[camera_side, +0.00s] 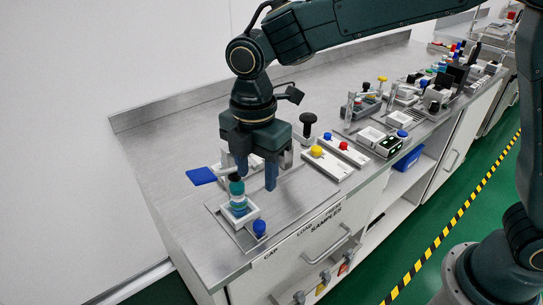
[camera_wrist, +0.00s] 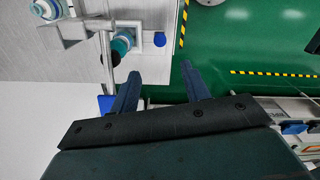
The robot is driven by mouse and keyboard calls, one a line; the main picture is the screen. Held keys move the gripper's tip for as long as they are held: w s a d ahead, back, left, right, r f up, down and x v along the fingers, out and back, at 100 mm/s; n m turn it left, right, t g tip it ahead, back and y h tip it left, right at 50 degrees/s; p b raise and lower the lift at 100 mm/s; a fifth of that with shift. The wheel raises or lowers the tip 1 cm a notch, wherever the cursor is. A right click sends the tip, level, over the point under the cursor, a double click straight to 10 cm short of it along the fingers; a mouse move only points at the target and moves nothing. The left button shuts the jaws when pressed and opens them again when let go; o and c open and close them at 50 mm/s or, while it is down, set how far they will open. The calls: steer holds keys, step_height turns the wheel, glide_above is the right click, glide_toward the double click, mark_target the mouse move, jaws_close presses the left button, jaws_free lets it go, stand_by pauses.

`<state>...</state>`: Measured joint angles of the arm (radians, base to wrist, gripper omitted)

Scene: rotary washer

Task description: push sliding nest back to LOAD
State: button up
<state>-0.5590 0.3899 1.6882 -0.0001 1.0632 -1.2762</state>
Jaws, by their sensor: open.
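The sliding nest (camera_side: 239,213) is a white block on a metal plate near the bench's front left corner, with a blue knob (camera_side: 259,227) at its front end. A vial with a teal cap (camera_side: 237,188) stands upright in it. The vial (camera_wrist: 122,43) and blue knob (camera_wrist: 159,39) also show in the wrist view, ahead of the fingertips. The front-edge labels read CAP (camera_side: 271,253) and LOAD (camera_side: 305,229); I cannot tell which one the nest lines up with. My gripper (camera_side: 256,174) points down behind the nest, open and empty; its spread fingers (camera_wrist: 164,78) show in the wrist view.
A blue paddle (camera_side: 201,176) sticks out left of my gripper. A black knob (camera_side: 308,121) stands behind it. White blocks with yellow (camera_side: 317,151) and red knobs (camera_side: 343,145) lie to the right. The bench surface at the far left is clear.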

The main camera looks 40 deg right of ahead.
mark_target(260, 224)
step_height(260, 224, down, 14)
steer(key=shift+r, duration=0.15)
stand_by(0.7)
steer(key=shift+d, duration=0.15)
jaws_close()
